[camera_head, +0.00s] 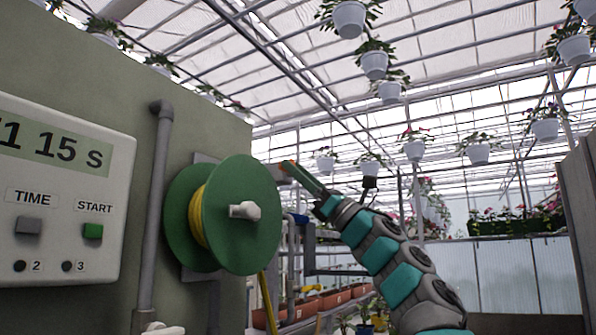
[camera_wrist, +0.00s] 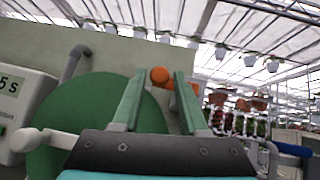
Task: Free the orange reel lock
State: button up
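The green reel (camera_head: 238,215) with yellow hose wound on it is mounted on the wall at the left of the head view. Its green disc (camera_wrist: 95,125) fills the left of the wrist view. The orange reel lock (camera_wrist: 160,75) shows as a round knob beyond the reel's upper edge, with another orange part just right of it.
A white control box (camera_head: 60,190) with a TIME button and a green START button (camera_head: 92,231) is on the wall at left. A grey pipe (camera_head: 155,210) runs between box and reel. A white handle (camera_head: 245,210) sticks out of the reel. Hanging planters are overhead.

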grip_shut()
jog(key=shift+m+t+b, duration=0.3)
jog(key=shift+m+t, duration=0.2)
jog(key=shift+m, duration=0.1)
jog(key=shift+r+m+t+h+p, duration=0.55)
jog(key=shift+m+t+h, duration=1.5)
jog(key=shift+m, duration=1)
jog(key=shift+r+m+t+h+p, duration=0.3)
jog(key=shift+r+m+t+h, duration=0.4)
jog(key=shift+m+t+h, duration=1.9)
jog(key=shift+r+m+t+h+p, duration=0.55)
jog(key=shift+m+t+h, duration=0.9)
jog(key=shift+m, duration=2.1)
jog(key=shift+w+d+r+m+h, duration=0.1)
jog(key=shift+w+m+h, duration=0.05)
jog(key=shift+m+h, duration=0.4)
jog(key=shift+o, duration=1.6)
grip_release()
